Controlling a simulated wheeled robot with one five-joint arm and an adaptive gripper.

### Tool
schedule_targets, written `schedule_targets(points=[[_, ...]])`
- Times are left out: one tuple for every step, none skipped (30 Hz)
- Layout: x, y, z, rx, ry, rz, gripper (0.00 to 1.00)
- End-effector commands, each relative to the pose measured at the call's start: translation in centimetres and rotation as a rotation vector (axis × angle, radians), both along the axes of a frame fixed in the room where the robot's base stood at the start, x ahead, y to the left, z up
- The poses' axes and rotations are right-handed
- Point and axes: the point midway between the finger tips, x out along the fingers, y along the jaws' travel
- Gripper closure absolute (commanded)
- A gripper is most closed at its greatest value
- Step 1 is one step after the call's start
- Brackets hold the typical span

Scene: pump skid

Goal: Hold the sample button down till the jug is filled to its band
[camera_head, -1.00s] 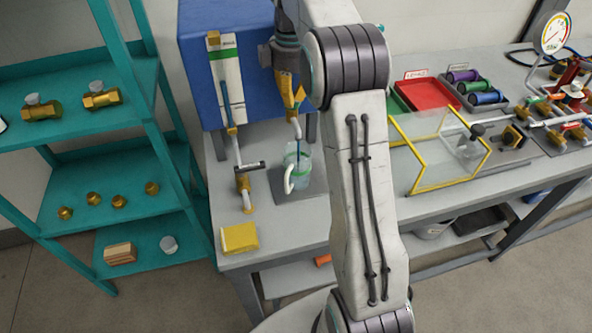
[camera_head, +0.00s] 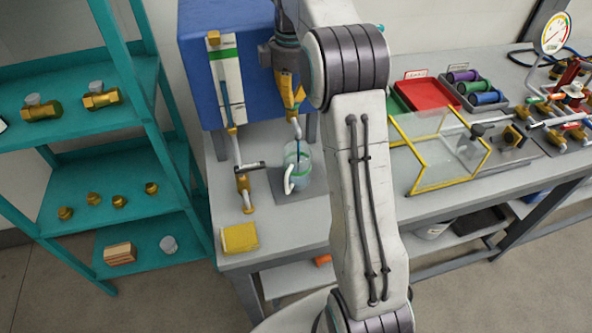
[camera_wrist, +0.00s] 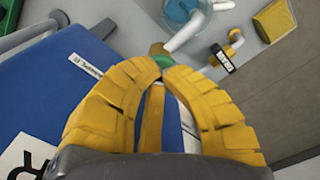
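The clear jug (camera_head: 303,176) with a white handle stands on a dark mat below the white spout (camera_head: 297,130). A thin blue stream runs from the spout into it, and bluish liquid shows inside. The jug is also at the top of the wrist view (camera_wrist: 178,12), partly cut off. Its band is too small to judge against the level. My gripper (camera_head: 293,112) is at the blue cabinet's front, just above the spout. In the wrist view its yellow fingers (camera_wrist: 160,66) meet at the tips at a small green part (camera_wrist: 163,61), likely the button, mostly hidden.
A blue cabinet (camera_head: 200,75) with a level gauge (camera_head: 228,85) stands behind. A brass valve with a black handle (camera_head: 243,182) and a yellow block (camera_head: 240,237) are left of the jug. A yellow-framed clear guard (camera_head: 430,165) stands to the right.

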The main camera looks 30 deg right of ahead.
Motion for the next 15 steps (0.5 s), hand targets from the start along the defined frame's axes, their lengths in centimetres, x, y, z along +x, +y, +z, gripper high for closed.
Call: schedule_targets(points=[[0.0,0.0,-0.1,0.001,0.002,0.0,1.0],[0.0,0.0,-0.1,0.001,0.002,0.0,1.0],[0.0,0.0,-0.1,0.001,0.002,0.0,1.0],[0.0,0.0,-0.1,0.001,0.002,0.0,1.0],[0.0,0.0,0.0,0.001,0.002,0.0,1.0],[0.0,0.0,0.1,0.001,0.002,0.0,1.0],[0.0,0.0,0.2,0.001,0.002,0.0,1.0],[0.0,0.0,0.4,0.001,0.002,0.0,1.0],[0.0,0.0,0.6,0.001,0.002,0.0,1.0],[0.0,0.0,0.8,0.001,0.002,0.0,1.0],[0.0,0.0,1.1,0.001,0.002,0.0,1.0],[0.0,0.0,1.4,0.001,0.002,0.0,1.0],[0.0,0.0,1.7,0.001,0.002,0.0,1.0],[0.0,0.0,2.1,0.001,0.002,0.0,1.0],[0.0,0.0,2.5,0.001,0.002,0.0,1.0]])
